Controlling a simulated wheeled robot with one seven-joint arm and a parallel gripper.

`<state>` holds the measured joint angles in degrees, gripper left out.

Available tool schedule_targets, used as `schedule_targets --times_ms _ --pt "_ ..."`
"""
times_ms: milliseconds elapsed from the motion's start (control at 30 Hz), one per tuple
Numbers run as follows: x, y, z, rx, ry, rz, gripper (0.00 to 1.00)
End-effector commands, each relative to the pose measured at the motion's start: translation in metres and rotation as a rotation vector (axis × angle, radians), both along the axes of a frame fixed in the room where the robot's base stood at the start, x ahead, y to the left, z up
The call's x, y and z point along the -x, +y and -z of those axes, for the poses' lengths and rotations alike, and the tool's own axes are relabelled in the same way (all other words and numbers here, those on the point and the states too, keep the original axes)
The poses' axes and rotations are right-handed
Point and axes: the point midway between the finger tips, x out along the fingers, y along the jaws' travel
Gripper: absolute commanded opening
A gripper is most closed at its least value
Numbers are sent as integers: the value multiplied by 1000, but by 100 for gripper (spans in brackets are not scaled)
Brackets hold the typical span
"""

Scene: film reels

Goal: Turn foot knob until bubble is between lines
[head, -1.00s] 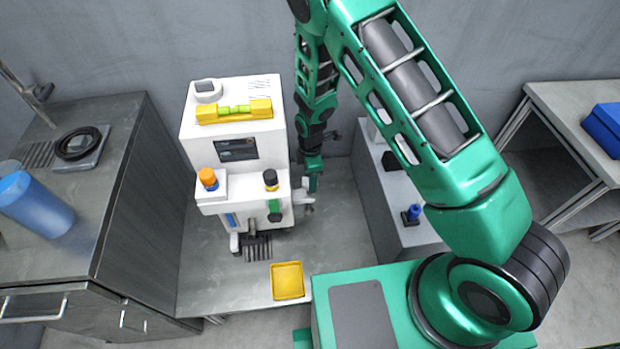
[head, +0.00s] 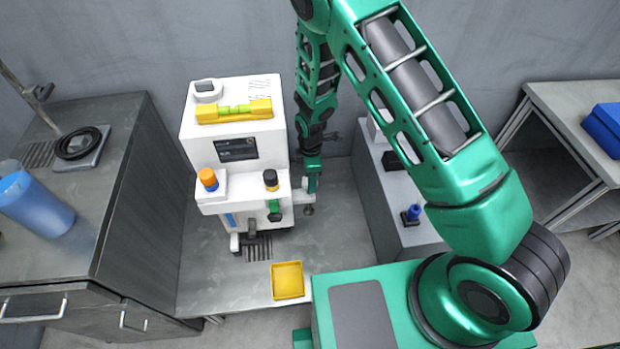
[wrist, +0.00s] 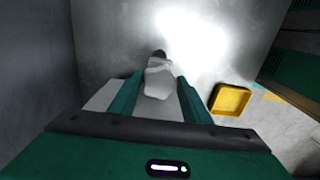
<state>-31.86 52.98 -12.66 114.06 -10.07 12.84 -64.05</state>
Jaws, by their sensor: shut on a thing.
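A white machine (head: 222,135) stands on the grey bench, with a yellow spirit level (head: 234,110) lying across its top. The level's vial is green; the bubble and lines are too small to place surely. My gripper (head: 309,192) is low at the machine's right side. In the wrist view my gripper (wrist: 157,88) has its two green fingers on either side of a pale grey foot knob (wrist: 158,76), which is held between them. A dark round end sticks out beyond the knob. In the head view the knob is mostly hidden by my gripper.
A yellow tray (head: 288,281) lies on the bench in front of the machine. A grey block (head: 383,205) bearing a blue-topped item stands close to my arm's right. A left cabinet (head: 105,220) carries a blue cup (head: 35,204).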

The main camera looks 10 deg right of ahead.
Motion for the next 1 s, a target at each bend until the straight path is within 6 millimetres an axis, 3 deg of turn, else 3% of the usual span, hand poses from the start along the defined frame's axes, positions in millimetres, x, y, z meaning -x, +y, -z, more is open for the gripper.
schedule_targets --times_ms 1000 --pt "-5 0 -2 -2 -11 89 21"
